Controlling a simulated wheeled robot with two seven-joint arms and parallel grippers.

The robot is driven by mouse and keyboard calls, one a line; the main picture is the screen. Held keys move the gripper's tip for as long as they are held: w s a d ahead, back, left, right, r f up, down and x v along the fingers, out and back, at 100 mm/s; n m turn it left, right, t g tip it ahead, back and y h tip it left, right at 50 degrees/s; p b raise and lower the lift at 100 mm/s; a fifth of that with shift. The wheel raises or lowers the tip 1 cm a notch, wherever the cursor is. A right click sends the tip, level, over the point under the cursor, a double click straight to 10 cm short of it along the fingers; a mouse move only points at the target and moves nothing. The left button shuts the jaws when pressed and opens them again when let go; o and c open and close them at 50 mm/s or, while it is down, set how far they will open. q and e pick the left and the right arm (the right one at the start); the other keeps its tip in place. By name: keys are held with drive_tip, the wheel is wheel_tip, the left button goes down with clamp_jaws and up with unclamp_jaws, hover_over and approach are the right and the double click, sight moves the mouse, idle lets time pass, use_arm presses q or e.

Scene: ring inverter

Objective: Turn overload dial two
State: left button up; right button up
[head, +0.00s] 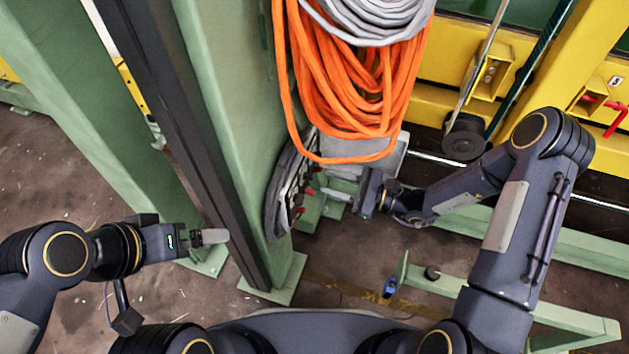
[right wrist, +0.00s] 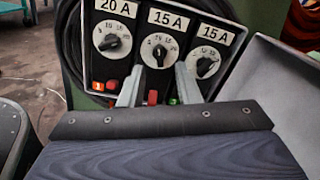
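The dial panel (right wrist: 125,72) fills the upper right wrist view, with three black dials on white round faces. The left dial (right wrist: 110,42) is under a "20 A" label; the middle dial (right wrist: 159,51) and right dial (right wrist: 205,64) are under "15 A" labels. My right gripper (right wrist: 158,72) is open. Its fingertips lie either side of the middle dial's lower part, with nothing visibly held; I cannot tell whether they touch it. In the head view my right gripper (head: 326,192) points at the panel, seen edge-on. My left gripper (head: 215,237) is away from it, left of the green post.
Red switches (right wrist: 112,85) sit below the dials. In the head view an orange cable coil (head: 350,85) hangs just above my right gripper. A green post (head: 235,130) stands between my arms, and a green floor frame (head: 500,300) lies at the lower right.

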sight(308, 177)
drive_tip(key=shift+b+x, duration=0.3)
drive_tip(key=shift+x, duration=1.7)
clamp_jaws()
